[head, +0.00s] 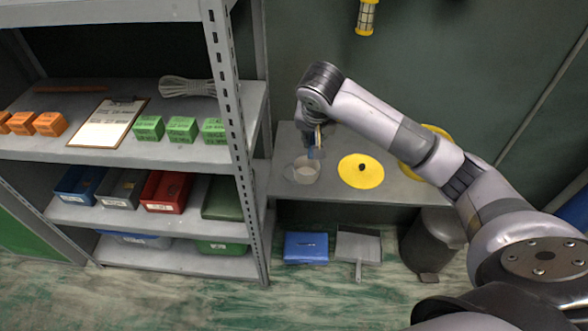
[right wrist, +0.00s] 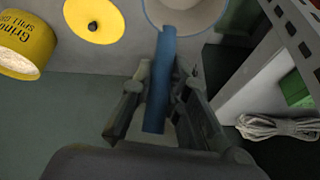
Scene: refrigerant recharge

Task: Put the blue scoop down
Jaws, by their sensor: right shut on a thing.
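My right gripper (head: 314,128) is above the grey bench at the back, left of its middle. In the right wrist view, my right gripper (right wrist: 155,100) is shut on the handle of the blue scoop (right wrist: 160,85). The handle runs up the picture to a round pale container (right wrist: 190,14). In the head view the scoop (head: 316,152) is small and partly hidden by my gripper, at the rim of the pale container (head: 302,172). I cannot tell whether the scoop touches the container. My left gripper is not in view.
A yellow lid (head: 350,180) with a black knob lies right of the container. A yellow drum (right wrist: 22,48) marked with black lettering stands beyond it. A metal shelf (head: 240,150) is close on the left. Bare bench (head: 290,140) shows behind the container.

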